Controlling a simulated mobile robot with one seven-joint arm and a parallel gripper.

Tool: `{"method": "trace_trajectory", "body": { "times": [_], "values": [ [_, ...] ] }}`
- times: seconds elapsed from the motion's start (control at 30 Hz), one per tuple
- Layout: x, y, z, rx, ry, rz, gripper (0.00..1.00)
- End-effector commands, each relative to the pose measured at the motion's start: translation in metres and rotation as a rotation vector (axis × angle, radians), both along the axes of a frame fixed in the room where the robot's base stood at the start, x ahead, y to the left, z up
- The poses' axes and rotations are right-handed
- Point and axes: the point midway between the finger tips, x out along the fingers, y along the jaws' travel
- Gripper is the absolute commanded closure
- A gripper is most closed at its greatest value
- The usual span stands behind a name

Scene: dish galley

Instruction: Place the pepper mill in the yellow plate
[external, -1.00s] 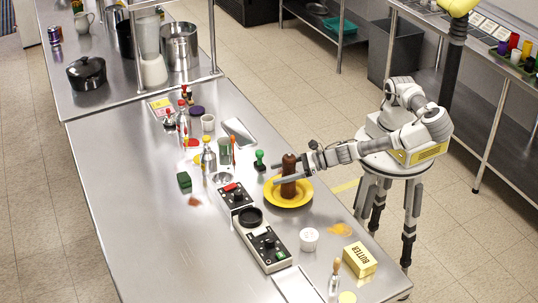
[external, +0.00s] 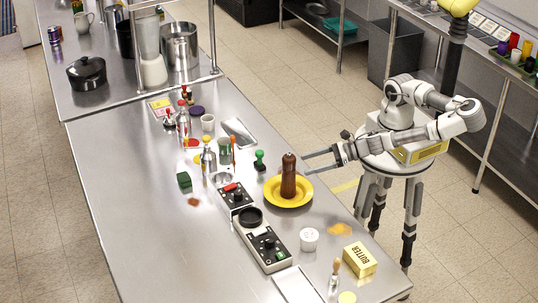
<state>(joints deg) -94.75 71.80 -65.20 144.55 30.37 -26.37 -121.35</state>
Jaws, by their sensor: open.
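The brown pepper mill (external: 289,178) stands upright in the yellow plate (external: 303,200) on the steel counter. My gripper (external: 307,163) is to the right of the mill, at about the height of its upper part. Its fingers are spread and hold nothing. They point left towards the mill and look clear of it, though the exact gap is hard to tell from this angle.
A green-handled stamp (external: 259,161) stands left of the plate. A black-and-white control panel (external: 263,243) and a white tub (external: 309,239) are in front. A butter box (external: 359,259) lies near the counter's right edge.

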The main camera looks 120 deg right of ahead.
Motion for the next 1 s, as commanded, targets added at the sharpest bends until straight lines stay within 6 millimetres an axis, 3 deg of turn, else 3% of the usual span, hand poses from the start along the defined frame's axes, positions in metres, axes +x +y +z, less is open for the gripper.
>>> {"method": "trace_trajectory", "body": {
  "times": [0.23,0.37,0.53,0.7,0.87,1.0],
  "values": [
    [-0.012,0.002,0.002,0.013,0.004,-0.012,0.13],
    [-0.020,-0.011,-0.015,0.117,0.054,-0.100,0.13],
    [-0.046,-0.032,-0.057,0.408,0.168,-0.349,0.13],
    [-0.077,-0.031,-0.083,0.711,0.259,-0.619,0.13],
    [-0.098,-0.018,-0.086,0.970,0.313,-0.853,0.13],
    [-0.110,-0.002,-0.071,1.187,0.340,-1.044,0.13]
  ]
}}
